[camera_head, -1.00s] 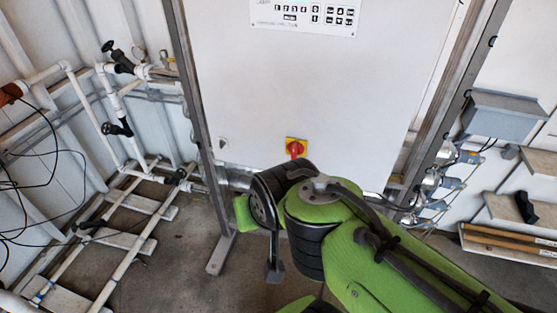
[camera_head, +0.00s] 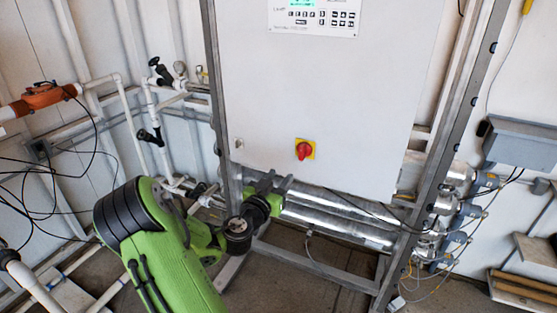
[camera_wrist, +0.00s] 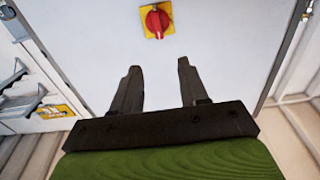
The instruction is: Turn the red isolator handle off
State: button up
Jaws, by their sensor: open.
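The red isolator handle (camera_head: 304,151) sits on a yellow square plate, low on the front of the pale grey cabinet (camera_head: 330,90). In the wrist view the handle (camera_wrist: 157,20) is at the top centre, beyond the fingertips, with its grip roughly upright. My gripper (camera_head: 280,183) is below and to the left of the handle in the head view, near the cabinet's lower edge. In the wrist view my gripper (camera_wrist: 158,67) has its two dark fingers apart with nothing between them. It does not touch the handle.
A grey metal frame (camera_head: 222,90) stands around the cabinet. Silver tubes (camera_head: 335,215) run below it. White pipes with black valves (camera_head: 150,135) and loose black cables are at the left. A grey box (camera_head: 520,143) hangs at the right. The cabinet front around the handle is clear.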

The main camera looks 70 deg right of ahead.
aim_at(301, 150)
jog(key=d+p, duration=0.1)
jog(key=d, duration=0.4)
jog(key=s+d+p, duration=0.1)
jog(key=d+p, duration=0.1)
jog(key=d, duration=0.3)
jog(key=d+p, duration=0.2)
jog(key=d, duration=0.3)
jog(key=shift+s+d, duration=0.25)
jog(key=shift+s, duration=0.05)
grip_shut()
